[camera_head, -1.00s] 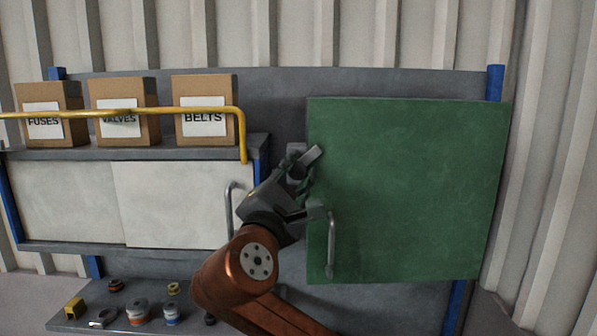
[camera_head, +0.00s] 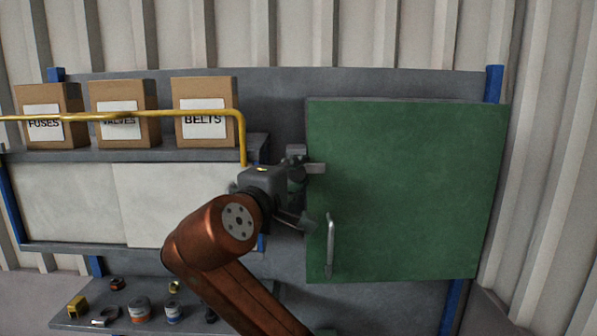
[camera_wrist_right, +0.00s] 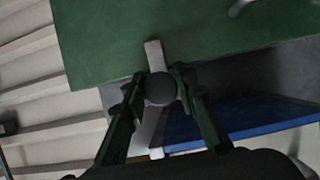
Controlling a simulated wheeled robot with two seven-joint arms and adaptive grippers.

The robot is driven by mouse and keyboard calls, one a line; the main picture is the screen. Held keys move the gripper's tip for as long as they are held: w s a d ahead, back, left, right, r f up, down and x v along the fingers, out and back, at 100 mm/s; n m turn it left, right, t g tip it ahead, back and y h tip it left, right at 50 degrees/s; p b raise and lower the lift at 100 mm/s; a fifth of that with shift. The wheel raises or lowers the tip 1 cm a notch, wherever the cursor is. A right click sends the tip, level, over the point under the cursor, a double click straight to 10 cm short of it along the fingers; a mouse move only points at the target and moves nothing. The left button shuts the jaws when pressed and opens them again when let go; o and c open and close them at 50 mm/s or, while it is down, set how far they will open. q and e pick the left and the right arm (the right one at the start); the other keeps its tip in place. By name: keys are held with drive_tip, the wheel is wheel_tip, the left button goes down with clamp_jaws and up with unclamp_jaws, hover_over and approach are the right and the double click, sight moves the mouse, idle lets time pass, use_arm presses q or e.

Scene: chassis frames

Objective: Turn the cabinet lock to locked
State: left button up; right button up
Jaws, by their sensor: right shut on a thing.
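The green cabinet door (camera_head: 405,190) is closed at the right in the head view. A grey lock bar (camera_head: 315,168) lies about level across its left edge. In the right wrist view the bar (camera_wrist_right: 154,58) reaches over the green door (camera_wrist_right: 200,35), behind a dark round knob (camera_wrist_right: 161,89). My right gripper (camera_head: 298,182) is at the lock, left of the door. In the wrist view its fingers stand on both sides of the knob, shut on it. The gripper hides part of the lock in the head view. My left gripper is not in view.
A yellow rail (camera_head: 130,114) runs before boxes labelled fuses, valves and belts (camera_head: 205,110). White panels (camera_head: 70,203) are under that shelf. Small parts sit on a lower shelf (camera_head: 70,322).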

idle(0.3)
drive_tip(key=o, duration=1.1)
drive_tip(key=v, duration=1.2)
